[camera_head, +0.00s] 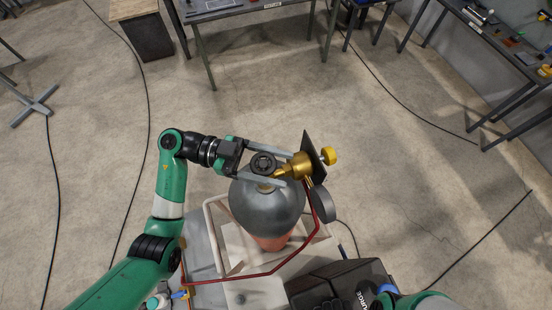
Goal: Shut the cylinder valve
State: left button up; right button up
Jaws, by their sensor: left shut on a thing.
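A cylinder (266,206) with a dark grey rounded top and an orange-red lower body stands in a pale frame at the centre. Its dark round valve handwheel (263,163) sits on top. My left gripper (283,166) reaches in from the left, with one finger on the far side of the handwheel and one on the near side, shut on it. A brass regulator (299,165) with a yellow knob (329,156) is fixed to the right of the valve. A small part of my right arm (415,301) shows at the bottom edge; its gripper is out of view.
A red hose (297,252) runs from the regulator around the cylinder's front. The pale frame (217,235) surrounds the cylinder. A black box-shaped machine (345,284) stands at the lower right. Workbenches line the back and right. Cables cross the otherwise open floor.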

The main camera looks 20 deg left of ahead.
pick_arm(q)
jog(key=shift+s+m+g+b, duration=0.2)
jog(key=shift+m+g+b, duration=0.25)
jog(key=shift+m+g, duration=0.5)
jog(key=shift+s+m+g+b, duration=0.15)
jog(key=shift+m+g+b, duration=0.35)
jog(key=shift+g, duration=0.75)
jog(key=o, duration=1.4)
jog(key=shift+d, duration=0.1)
